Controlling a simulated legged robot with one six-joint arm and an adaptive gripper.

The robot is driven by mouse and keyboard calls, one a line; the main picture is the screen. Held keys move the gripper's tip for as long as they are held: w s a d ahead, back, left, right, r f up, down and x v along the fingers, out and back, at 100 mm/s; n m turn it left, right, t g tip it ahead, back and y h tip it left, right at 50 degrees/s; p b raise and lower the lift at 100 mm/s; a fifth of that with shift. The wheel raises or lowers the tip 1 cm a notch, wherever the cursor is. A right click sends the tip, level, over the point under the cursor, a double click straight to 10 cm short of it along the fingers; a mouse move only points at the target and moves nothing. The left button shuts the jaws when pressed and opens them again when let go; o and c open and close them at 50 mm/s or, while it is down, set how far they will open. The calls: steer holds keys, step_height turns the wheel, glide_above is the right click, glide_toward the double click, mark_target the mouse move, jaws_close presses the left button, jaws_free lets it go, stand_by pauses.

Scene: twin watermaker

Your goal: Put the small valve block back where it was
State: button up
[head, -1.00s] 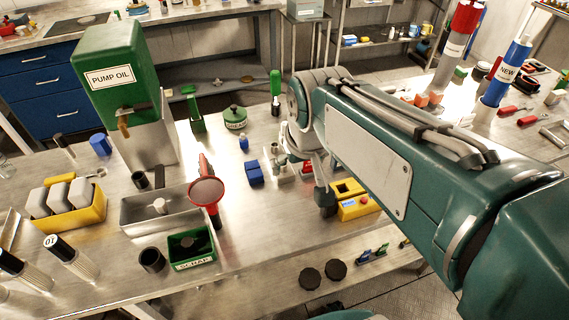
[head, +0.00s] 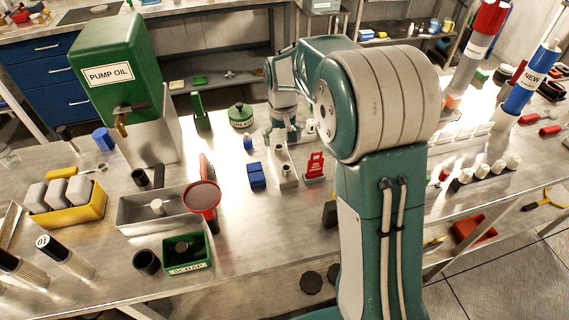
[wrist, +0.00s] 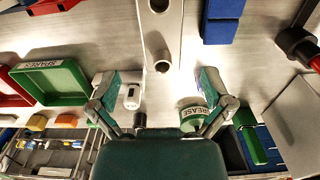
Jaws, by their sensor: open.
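My gripper (wrist: 160,95) is open and empty in the wrist view, with its two fingers spread on either side of a grey metal strip. In the head view my gripper (head: 284,132) is at the back of the bench, partly hidden by its own links. A small grey metal block with an upright hollow stub (head: 287,172) stands on the bench nearer the robot. A hollow stub (wrist: 160,48) also shows on the strip ahead of my fingers. I cannot tell for sure which is the small valve block.
A red tag stand (head: 315,166) is right of the grey block. The green grease pot (wrist: 192,118) is close to my right finger, and a small white cylinder (wrist: 132,97) close to the left one. A red funnel (head: 203,195) and green scrap bin (head: 187,252) stand at front left.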

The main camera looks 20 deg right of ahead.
mark_target(282, 162)
steer(key=f, duration=0.4)
steer(key=shift+a, duration=0.35)
steer(key=f, duration=0.5)
steer(key=shift+d, duration=0.35)
steer(key=shift+a+f, duration=0.1)
steer(key=shift+f, duration=0.25)
steer(key=shift+r, duration=0.1)
steer(key=c, duration=1.1)
